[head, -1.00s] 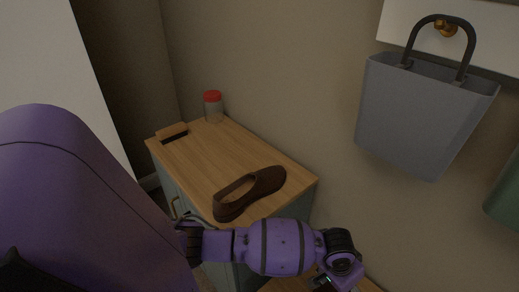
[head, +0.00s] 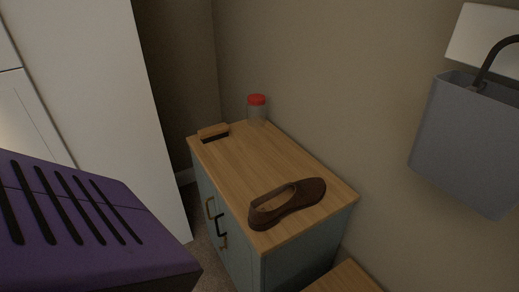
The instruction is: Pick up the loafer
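A brown loafer (head: 287,204) lies on the wooden top of a small cabinet (head: 250,165), near its front right end. Its opening faces up and nothing touches it. Neither of my grippers shows in the head view. A purple part of my own body fills the lower left corner.
A jar with a red lid (head: 257,107) and a wooden brush-like block (head: 213,132) stand at the cabinet's far end. A grey bag (head: 465,145) hangs on the wall at right. Another wooden surface (head: 343,280) is at the bottom. The cabinet top's middle is clear.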

